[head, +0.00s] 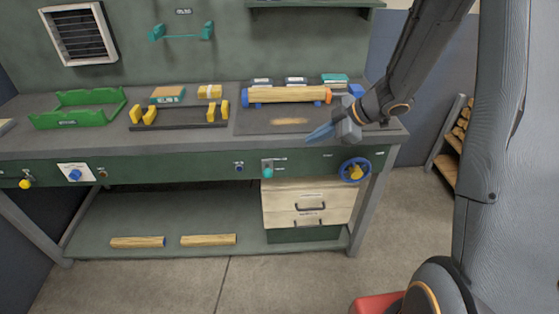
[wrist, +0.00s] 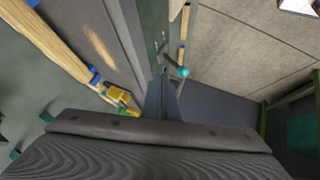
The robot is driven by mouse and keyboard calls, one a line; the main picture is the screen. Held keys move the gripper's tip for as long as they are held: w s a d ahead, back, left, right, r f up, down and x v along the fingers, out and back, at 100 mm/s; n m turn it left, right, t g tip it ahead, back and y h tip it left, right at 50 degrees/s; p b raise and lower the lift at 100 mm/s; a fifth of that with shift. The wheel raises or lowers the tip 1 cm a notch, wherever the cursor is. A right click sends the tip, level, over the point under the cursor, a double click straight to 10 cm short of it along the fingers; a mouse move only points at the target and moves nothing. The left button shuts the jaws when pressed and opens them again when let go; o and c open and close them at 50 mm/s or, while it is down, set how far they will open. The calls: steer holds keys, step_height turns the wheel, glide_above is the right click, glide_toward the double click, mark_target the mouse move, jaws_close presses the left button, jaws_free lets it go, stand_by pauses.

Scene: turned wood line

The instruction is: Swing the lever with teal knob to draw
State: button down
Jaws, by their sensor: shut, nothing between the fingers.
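The lever's teal knob (head: 268,173) sits on the green front panel of the bench, at the low end of a small grey plate (head: 267,163). In the wrist view the teal knob (wrist: 183,72) shows at the end of a short grey arm, just beyond the fingertips. My gripper (head: 309,139) is shut and empty, near the front edge of the bench top, above and to the right of the knob. In the wrist view its blue-grey fingers (wrist: 162,78) point toward the panel, apparently apart from the knob. The lever's position labels are too small to read.
A blue handwheel (head: 355,170) is on the panel to the right. A wooden cylinder (head: 287,95) lies behind on the bench top (head: 225,145). Drawers (head: 309,190) stand below the lever. A yellow knob (head: 25,183) and a blue dial (head: 75,174) are far left.

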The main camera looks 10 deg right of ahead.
mark_target(271, 172)
steer(key=s+n+g, duration=0.1)
steer(key=s, duration=0.1)
steer(key=s+a+n+g+y, duration=0.1)
steer(key=shift+s+f+y+p, duration=0.1)
steer(key=shift+s+y+p, duration=0.2)
steer(key=shift+s+p, duration=0.05)
steer(key=shift+f, duration=0.1)
steer(key=p+x, duration=0.3)
steer(key=x, duration=1.1)
steer(key=shift+s, duration=0.15)
